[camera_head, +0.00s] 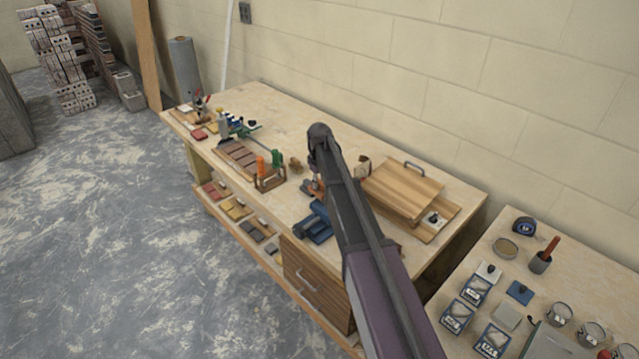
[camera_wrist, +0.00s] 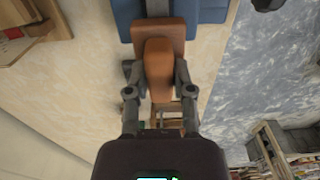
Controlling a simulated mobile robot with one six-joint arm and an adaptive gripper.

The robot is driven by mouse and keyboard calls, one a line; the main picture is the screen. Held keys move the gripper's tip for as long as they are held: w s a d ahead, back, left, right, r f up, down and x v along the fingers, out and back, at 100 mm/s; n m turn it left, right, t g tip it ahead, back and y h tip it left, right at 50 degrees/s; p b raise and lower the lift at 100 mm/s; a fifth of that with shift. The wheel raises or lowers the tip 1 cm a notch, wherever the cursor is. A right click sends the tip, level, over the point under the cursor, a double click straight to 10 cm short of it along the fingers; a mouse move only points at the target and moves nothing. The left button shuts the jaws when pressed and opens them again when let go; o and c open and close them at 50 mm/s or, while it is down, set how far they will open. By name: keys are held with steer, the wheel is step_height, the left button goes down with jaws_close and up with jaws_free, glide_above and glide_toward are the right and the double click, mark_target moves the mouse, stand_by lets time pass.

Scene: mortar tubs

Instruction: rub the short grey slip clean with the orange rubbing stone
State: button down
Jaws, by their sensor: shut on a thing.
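The orange rubbing stone (camera_wrist: 158,68) is between the two fingers of my gripper (camera_wrist: 160,72) in the wrist view, and the gripper is shut on it. A wider brown-orange block (camera_wrist: 178,32) shows just past its far end; I cannot tell whether it is part of the stone. In the head view my arm hides most of my gripper, and a little orange (camera_head: 317,187) shows beside the arm above the bench. I cannot make out the short grey slip for certain in either view; my arm and the held stone cover part of the bench.
A blue fixture (camera_head: 314,223) sits at the bench's front edge, close to my gripper. A wooden board with a handle (camera_head: 403,188) lies right. The bench (camera_head: 290,112) is clear behind.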

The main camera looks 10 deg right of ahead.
steer(key=shift+r+p, duration=2.9)
steer(key=shift+r, duration=0.1)
steer(key=shift+r, duration=0.1)
steer(key=shift+r+p, duration=1.4)
steer(key=shift+p, duration=0.1)
steer(key=shift+f, duration=0.2)
